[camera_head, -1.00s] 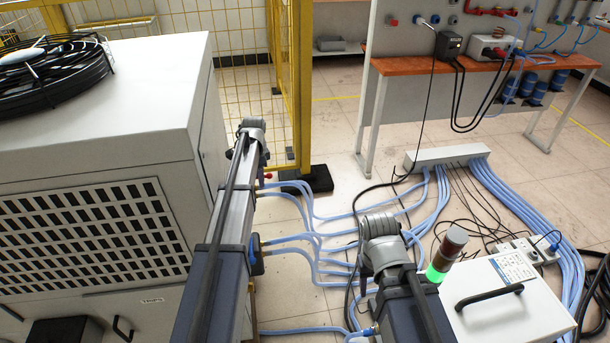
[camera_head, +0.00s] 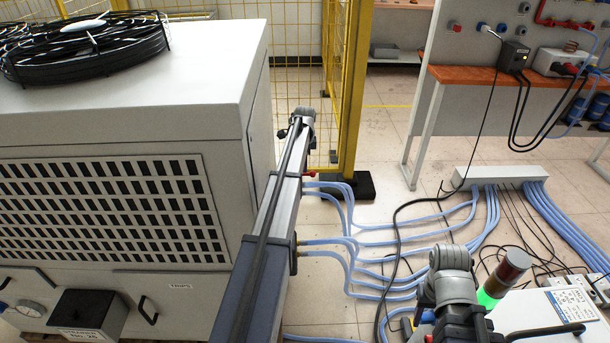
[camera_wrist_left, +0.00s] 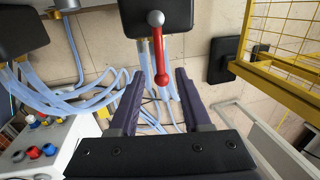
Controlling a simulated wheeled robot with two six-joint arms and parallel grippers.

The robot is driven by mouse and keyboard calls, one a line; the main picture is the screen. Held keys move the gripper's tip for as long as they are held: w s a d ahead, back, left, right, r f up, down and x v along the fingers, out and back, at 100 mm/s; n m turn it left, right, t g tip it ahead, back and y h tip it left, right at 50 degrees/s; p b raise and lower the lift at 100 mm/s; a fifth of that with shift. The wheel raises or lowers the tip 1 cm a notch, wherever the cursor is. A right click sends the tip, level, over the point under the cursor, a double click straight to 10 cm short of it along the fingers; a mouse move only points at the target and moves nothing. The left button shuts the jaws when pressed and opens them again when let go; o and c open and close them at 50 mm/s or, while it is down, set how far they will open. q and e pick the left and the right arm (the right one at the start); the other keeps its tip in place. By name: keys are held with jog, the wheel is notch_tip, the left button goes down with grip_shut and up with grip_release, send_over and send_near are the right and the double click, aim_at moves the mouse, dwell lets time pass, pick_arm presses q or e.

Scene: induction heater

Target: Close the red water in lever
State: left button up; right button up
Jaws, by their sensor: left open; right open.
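The red lever (camera_wrist_left: 162,62) shows in the left wrist view, with a silver pivot at its top on a black block (camera_wrist_left: 165,12) and a rounded red end. My left gripper (camera_wrist_left: 160,73) is open, its two dark fingers on either side of the lever's lower end. I see gaps on both sides and cannot tell the depth between them. In the head view a small red tip (camera_head: 310,174), probably the lever, shows just right of my left arm, which hides the rest. My left gripper is hidden there. My right gripper is not in view; only part of that arm shows.
A yellow fence (camera_head: 350,100) is behind. Blue hoses (camera_head: 375,240) spread over the floor to the right. A signal tower lit green (camera_head: 488,298) and a white box (camera_head: 545,308) are at lower right.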

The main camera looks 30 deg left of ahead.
pick_arm(q)
jog(key=f+b, duration=0.2)
jog(key=f, duration=0.1)
jog(key=f+b, duration=0.2)
jog(key=shift+w+a, duration=0.3)
jog(key=shift+w, duration=0.1)
jog(key=shift+r, duration=0.1)
grip_shut()
dwell(0.9)
